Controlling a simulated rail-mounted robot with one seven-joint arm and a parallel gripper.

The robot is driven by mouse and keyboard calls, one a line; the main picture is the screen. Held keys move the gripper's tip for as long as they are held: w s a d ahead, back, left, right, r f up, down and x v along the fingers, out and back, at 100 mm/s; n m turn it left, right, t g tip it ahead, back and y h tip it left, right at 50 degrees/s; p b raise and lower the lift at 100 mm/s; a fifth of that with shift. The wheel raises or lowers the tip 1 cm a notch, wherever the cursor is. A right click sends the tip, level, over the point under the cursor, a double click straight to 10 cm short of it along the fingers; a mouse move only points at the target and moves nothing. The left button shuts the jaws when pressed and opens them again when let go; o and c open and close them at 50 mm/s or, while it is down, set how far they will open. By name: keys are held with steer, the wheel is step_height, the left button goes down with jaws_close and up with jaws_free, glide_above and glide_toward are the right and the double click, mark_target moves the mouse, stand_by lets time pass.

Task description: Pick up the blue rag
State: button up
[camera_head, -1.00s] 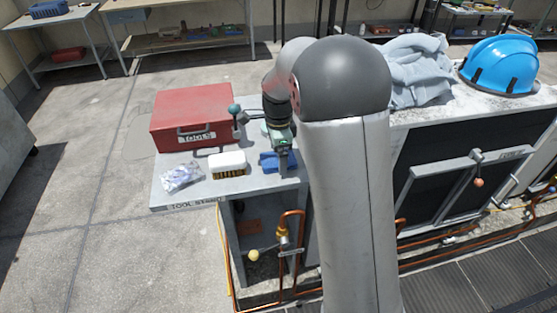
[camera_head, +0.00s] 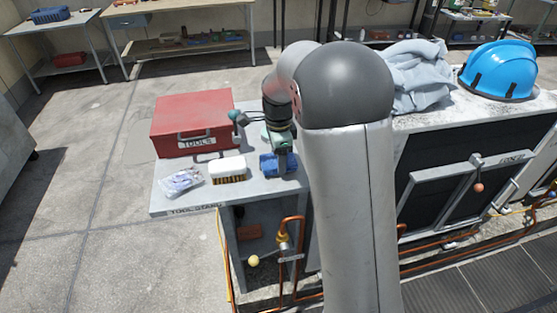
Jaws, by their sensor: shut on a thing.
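The blue rag (camera_head: 270,166) is a small dark-blue bundle on the tool stand (camera_head: 190,201), right of a brush. My gripper (camera_head: 281,164) points down onto it and is shut on it. The rag shows on the left of the fingers, and a little on the right. The rag appears to be at or very near the stand's top; I cannot tell whether there is a gap under it. My arm hides the stand's right part.
A white-topped brush (camera_head: 228,169) and a clear bag (camera_head: 181,182) lie left of the rag. A red toolbox (camera_head: 193,122) stands behind them. At right, a grey cloth (camera_head: 418,75) and a blue hard hat (camera_head: 499,70) rest on a condenser. Copper pipes (camera_head: 292,250) run below.

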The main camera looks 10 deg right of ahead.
steer(key=s+a+r+b, duration=0.1)
steer(key=s+r, duration=1)
steer(key=s, duration=0.3)
steer(key=shift+a+r+b, duration=0.15)
steer(key=shift+r+b, duration=0.15)
steer(key=shift+b, duration=0.1)
steer(key=shift+o, duration=0.9)
steer(key=shift+w, duration=0.1)
steer(key=shift+c, duration=0.5)
